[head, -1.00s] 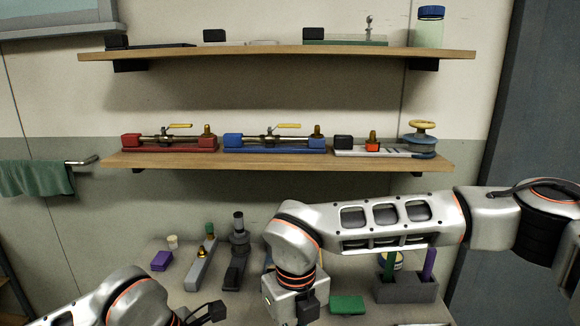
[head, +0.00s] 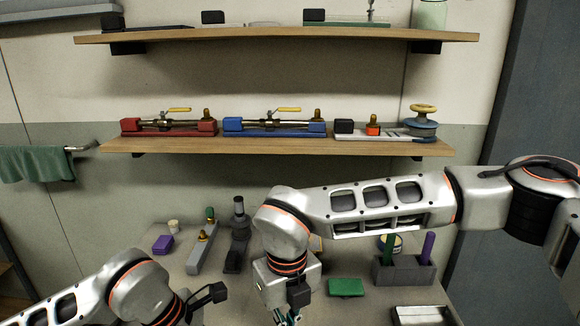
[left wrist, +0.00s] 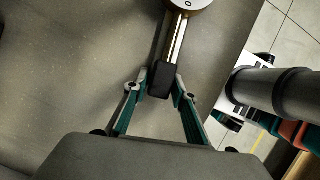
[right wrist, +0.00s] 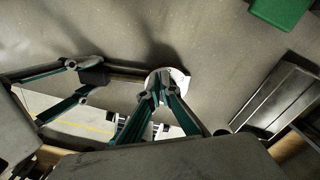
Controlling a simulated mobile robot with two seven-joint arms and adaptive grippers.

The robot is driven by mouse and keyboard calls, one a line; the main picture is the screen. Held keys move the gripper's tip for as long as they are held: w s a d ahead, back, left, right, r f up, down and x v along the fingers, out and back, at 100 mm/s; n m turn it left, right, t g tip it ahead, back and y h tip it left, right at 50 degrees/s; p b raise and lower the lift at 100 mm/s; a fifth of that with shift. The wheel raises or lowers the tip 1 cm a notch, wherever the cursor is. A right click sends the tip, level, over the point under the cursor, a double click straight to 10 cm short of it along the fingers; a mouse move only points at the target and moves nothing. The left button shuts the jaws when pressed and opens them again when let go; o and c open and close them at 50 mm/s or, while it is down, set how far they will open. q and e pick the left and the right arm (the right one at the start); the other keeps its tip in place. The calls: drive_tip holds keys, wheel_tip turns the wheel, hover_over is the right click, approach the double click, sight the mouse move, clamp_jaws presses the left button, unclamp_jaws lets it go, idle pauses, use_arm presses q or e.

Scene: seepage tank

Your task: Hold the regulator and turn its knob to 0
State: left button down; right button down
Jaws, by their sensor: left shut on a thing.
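The regulator shows in the left wrist view as a metal pipe (left wrist: 174,40) with a black end block (left wrist: 162,80) and a pale round dial face (left wrist: 190,4) at the top edge. My left gripper (left wrist: 160,92) is shut on the black block; it also shows in the right wrist view at the left. In the right wrist view the white dial plate (right wrist: 178,78) lies at the pipe's other end. My right gripper (right wrist: 158,92) has its fingertips close together over the dial's centre. They hide the knob and its setting, and I cannot tell whether they grip it.
On the table stand a purple block (head: 162,244), a dark upright device (head: 238,235), a green block (head: 346,287) and a grey holder (head: 404,272). A metal tray (head: 425,315) lies front right. Shelves (head: 280,145) with valve units hang behind.

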drive_tip(key=shift+a, duration=0.1)
drive_tip(key=shift+w+a, duration=0.15)
drive_tip(key=shift+a, duration=0.05)
drive_tip(key=shift+r, duration=0.2)
wheel_tip(320, 180, up, 6)
drive_tip(key=shift+w+f, duration=0.1)
drive_tip(key=shift+f, duration=0.1)
idle(0.3)
drive_tip(key=shift+w, duration=0.1)
drive_tip(key=shift+w+d+f, duration=0.2)
drive_tip(key=shift+d+f, duration=0.15)
drive_tip(key=shift+f, duration=0.65)
drive_tip(key=shift+w+d+f, duration=0.2)
drive_tip(key=shift+d+f, duration=0.1)
drive_tip(key=shift+f, duration=0.75)
drive_tip(key=shift+w+d+f, duration=0.2)
drive_tip(key=shift+d+f, duration=0.15)
drive_tip(key=shift+f, duration=0.65)
drive_tip(key=shift+s, duration=0.75)
